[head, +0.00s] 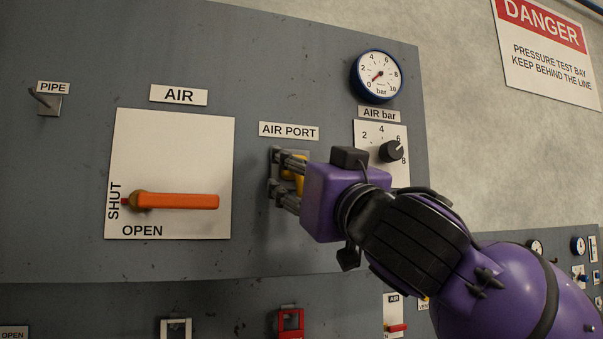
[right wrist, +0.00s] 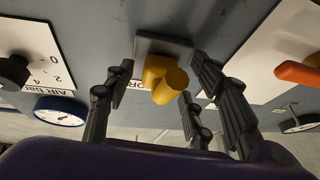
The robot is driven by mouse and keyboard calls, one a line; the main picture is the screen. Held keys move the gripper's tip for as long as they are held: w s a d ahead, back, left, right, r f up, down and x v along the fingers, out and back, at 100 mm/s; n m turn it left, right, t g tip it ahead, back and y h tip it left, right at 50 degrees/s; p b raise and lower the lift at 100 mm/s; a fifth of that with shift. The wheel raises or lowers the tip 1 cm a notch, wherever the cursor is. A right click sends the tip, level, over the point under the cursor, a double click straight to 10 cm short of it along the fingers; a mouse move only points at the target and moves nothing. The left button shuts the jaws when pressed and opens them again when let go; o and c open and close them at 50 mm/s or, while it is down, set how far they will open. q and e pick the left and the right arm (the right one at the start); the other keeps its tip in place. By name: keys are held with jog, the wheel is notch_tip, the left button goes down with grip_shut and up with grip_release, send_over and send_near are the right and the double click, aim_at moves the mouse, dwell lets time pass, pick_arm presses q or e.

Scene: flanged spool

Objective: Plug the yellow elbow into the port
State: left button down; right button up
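The yellow elbow (right wrist: 164,80) is at the grey port plate (right wrist: 150,44) on the panel, its open end facing the right wrist camera. How deep it sits in the port cannot be told. In the head view a bit of the elbow (head: 298,178) shows between the fingers, below the AIR PORT label (head: 289,131); the gripper hides much of the port. My right gripper (head: 277,176) is open, its fingertips close to the plate. In the wrist view the fingers stand on both sides of the elbow with visible gaps. My left gripper is not in view.
An orange AIR lever (head: 182,201) lies horizontal on its white plate, left of the port. A pressure gauge (head: 376,76) and an AIR bar knob (head: 392,151) are to the upper right. A pipe hook (head: 45,101) is at the far left.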

jog(key=v, duration=0.7)
jog(key=shift+s, duration=0.2)
jog(key=shift+d+f, duration=0.1)
jog(key=shift+f, duration=0.05)
dwell(0.4)
